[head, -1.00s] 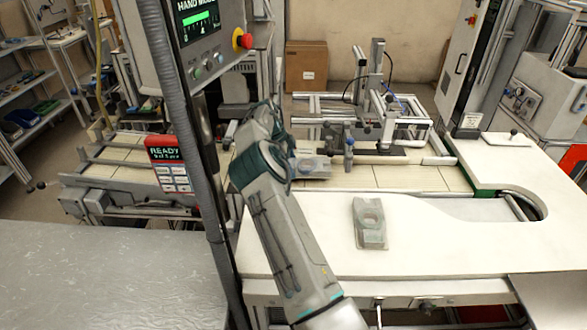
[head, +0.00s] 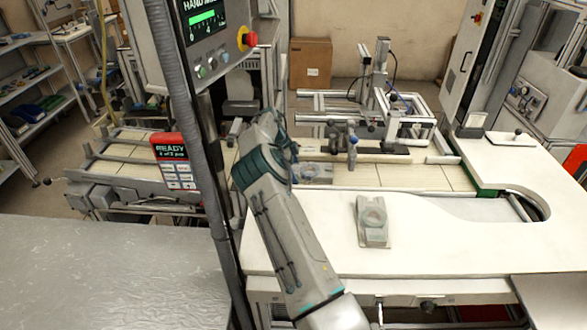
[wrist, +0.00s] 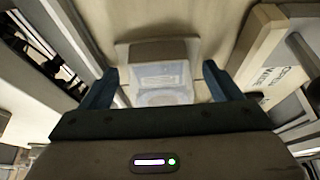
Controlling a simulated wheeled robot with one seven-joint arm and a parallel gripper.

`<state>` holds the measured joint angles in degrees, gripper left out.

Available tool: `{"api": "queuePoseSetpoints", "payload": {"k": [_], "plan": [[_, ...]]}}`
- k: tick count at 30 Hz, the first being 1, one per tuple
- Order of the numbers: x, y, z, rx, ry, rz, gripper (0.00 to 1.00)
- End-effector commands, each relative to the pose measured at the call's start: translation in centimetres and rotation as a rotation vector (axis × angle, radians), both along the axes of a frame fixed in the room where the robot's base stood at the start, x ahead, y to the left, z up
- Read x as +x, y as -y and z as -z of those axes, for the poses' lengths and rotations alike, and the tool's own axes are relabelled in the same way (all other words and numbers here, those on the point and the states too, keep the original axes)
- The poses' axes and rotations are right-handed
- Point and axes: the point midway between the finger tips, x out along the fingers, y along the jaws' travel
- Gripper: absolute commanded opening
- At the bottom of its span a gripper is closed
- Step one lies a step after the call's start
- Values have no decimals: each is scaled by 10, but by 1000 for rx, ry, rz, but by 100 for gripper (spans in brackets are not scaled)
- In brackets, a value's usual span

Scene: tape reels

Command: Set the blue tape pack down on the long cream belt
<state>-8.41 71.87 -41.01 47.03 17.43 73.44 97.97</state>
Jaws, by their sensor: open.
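A pale, bluish, clear pack (wrist: 163,78) lies on the long cream belt (wrist: 216,25) in the wrist view. My gripper (wrist: 161,82) is open, with one blue finger on each side of the pack and gaps between. In the head view the pack (head: 317,173) shows as a small greyish block on the belt (head: 400,178), just right of my wrist. My arm hides part of the belt, and my fingers are hard to make out there.
A metal frame fixture (head: 405,130) stands behind the belt. The screen column (head: 200,150) stands left of my arm. The belt is clear toward the right.

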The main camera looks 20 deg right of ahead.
Motion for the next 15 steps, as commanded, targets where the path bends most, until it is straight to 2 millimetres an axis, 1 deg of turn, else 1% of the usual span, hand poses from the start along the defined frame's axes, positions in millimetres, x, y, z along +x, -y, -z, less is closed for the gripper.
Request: {"api": "queuePoseSetpoints", "payload": {"k": [2,5,9,15], "plan": [[2,-3,-6,0,2,-1,85],[5,-9,-22,1,4,-2,85],[10,-21,-53,1,6,-2,85],[15,-33,-90,0,3,-1,85]]}}
